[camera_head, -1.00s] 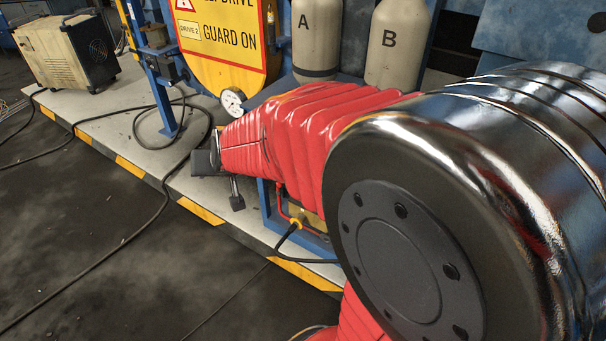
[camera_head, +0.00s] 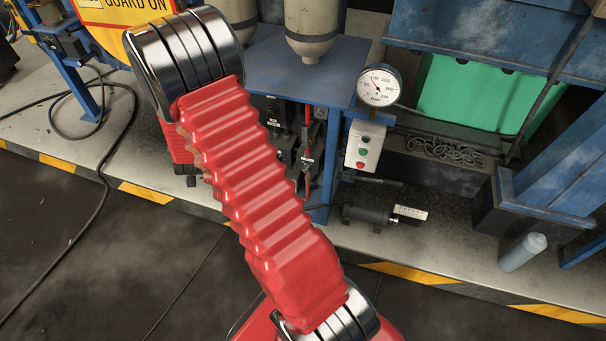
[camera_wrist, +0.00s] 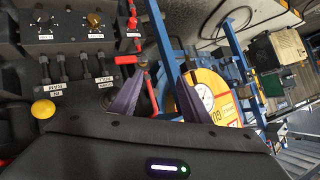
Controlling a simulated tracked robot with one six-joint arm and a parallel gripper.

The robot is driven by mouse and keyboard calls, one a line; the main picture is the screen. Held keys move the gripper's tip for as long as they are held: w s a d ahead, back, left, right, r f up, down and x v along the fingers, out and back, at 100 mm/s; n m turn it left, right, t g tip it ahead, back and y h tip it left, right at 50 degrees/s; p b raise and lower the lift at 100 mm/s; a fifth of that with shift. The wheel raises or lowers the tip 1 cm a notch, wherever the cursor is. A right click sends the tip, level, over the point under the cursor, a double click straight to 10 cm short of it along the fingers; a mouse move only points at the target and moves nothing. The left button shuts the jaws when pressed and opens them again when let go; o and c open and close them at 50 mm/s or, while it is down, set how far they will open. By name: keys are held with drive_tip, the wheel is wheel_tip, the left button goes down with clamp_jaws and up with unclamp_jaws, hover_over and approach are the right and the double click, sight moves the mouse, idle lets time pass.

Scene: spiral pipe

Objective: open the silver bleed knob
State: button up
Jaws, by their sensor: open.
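A small silver-looking knob (camera_wrist: 43,20) sits on a dark plate at the upper left of the wrist view, beside a brass-coloured knob (camera_wrist: 93,19). I cannot read the plate's lettering, so I cannot confirm it is the bleed knob. My gripper (camera_wrist: 157,88) is open and empty, its two dark fingers apart at the middle of the wrist view. The silver knob is well to the left of the fingers and touched by neither. In the head view my arm covers the gripper and part of the dark control panel (camera_head: 285,150).
Red lever handles (camera_wrist: 126,60) are close by the left finger. A yellow button (camera_wrist: 43,109) is at the left. In the head view, a gauge (camera_head: 380,84) and button box (camera_head: 364,146) stand right of the panel.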

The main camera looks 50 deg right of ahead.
drive_tip(key=s+d+f+m+h, duration=0.2)
drive_tip(key=d+f+h, duration=0.1)
drive_tip(key=d+f, duration=0.5)
drive_tip(key=m+g+h, duration=0.3)
drive_tip(key=g+h, duration=0.2)
drive_tip(key=h, duration=0.3)
approach(305, 171)
drive_tip(key=v, duration=0.5)
drive_tip(key=shift+s+d+f, duration=0.15)
drive_tip(key=shift+d, duration=0.1)
drive_tip(key=x, duration=1.3)
drive_tip(key=shift+w+d, duration=0.25)
drive_tip(key=shift+w, duration=0.05)
